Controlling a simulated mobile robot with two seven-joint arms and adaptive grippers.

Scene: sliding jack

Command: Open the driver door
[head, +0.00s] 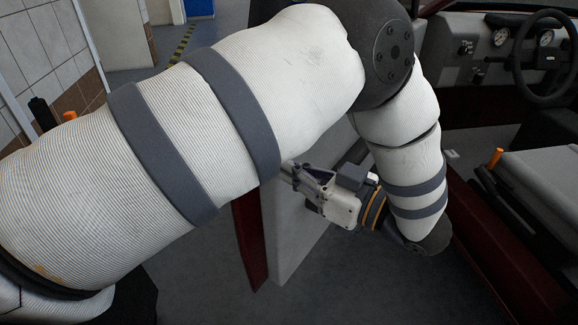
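The driver door (292,240) shows its pale grey inner panel and dark red edge below my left arm. It stands swung out from the car, with bare floor between it and the dark red sill (500,285). My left arm crosses the head view from the left and bends down over the gap. My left gripper (294,172) points left at the upper part of the door's inner side. Its fingertips are partly hidden behind my arm, so I cannot tell its opening or whether it touches the door. My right gripper is not in view.
The car's cabin is at the right, with a steering wheel (545,58), a dashboard (468,45) and a grey seat (545,180). A tiled wall (45,50) stands at the far left. Grey floor (350,285) is clear between door and sill.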

